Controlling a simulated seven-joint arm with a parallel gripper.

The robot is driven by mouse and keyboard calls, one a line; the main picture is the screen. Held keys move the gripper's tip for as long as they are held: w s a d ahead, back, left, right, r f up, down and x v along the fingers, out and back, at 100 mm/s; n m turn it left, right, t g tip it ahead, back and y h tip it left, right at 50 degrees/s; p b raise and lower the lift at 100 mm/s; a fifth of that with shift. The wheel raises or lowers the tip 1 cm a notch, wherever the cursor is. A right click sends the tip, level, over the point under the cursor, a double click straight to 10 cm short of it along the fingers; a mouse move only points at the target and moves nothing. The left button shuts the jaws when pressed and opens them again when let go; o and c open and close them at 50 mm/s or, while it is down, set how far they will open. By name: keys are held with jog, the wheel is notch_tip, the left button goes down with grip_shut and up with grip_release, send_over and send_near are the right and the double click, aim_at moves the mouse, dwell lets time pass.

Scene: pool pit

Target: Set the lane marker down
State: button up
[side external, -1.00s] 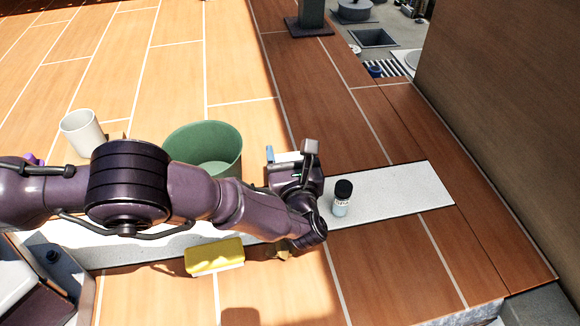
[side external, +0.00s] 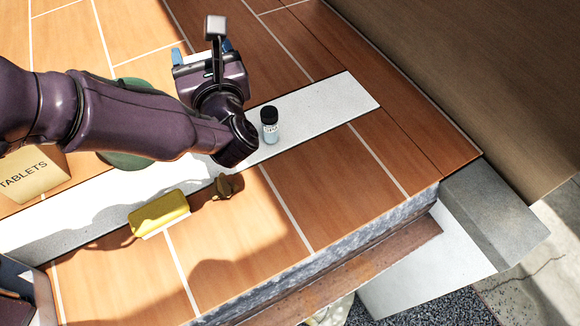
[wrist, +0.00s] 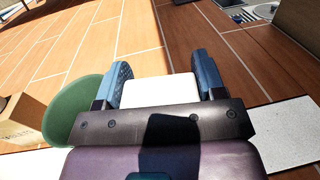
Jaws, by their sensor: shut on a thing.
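My gripper (wrist: 160,72) has its two blue fingers closed on the sides of a white, flat-faced block, which I take to be the lane marker (wrist: 158,90). Only part of the block shows between the fingers; the gripper body hides the rest. In the side view my gripper (side external: 202,54) is beyond the pale strip, with a thin light edge of the marker (side external: 193,67) between the blue fingers. Whether the marker touches the deck cannot be told.
A black-capped bottle (side external: 270,128) stands on the pale strip (side external: 335,100). A yellow block (side external: 158,213) and small brown piece (side external: 223,186) lie nearby. Wooden deck beyond the gripper is clear.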

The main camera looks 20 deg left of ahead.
jog(key=s+d+m+t+h, duration=0.1)
jog(key=s+d+m+h, duration=0.25)
jog(key=s+h, duration=0.25)
jog(key=s+d+r+m+h, duration=0.1)
jog(key=s+d+m+h, duration=0.1)
jog(key=s+m+h, duration=0.3)
jog(key=s+d+m+t+h, duration=0.1)
jog(key=s+d+m+h, duration=0.2)
jog(key=s+h, duration=0.4)
jog(key=shift+w+d+f, duration=1.65)
jog(key=shift+d+f, duration=0.05)
jog(key=shift+f, duration=0.4)
jog(key=shift+w+d+f, duration=1.6)
jog(key=shift+d+f, duration=0.05)
jog(key=shift+f, duration=0.45)
jog(key=shift+w+d+f, duration=1.65)
jog(key=shift+d+f, duration=0.05)
jog(key=shift+f, duration=0.4)
jog(key=shift+f, duration=0.1)
jog(key=o, duration=1)
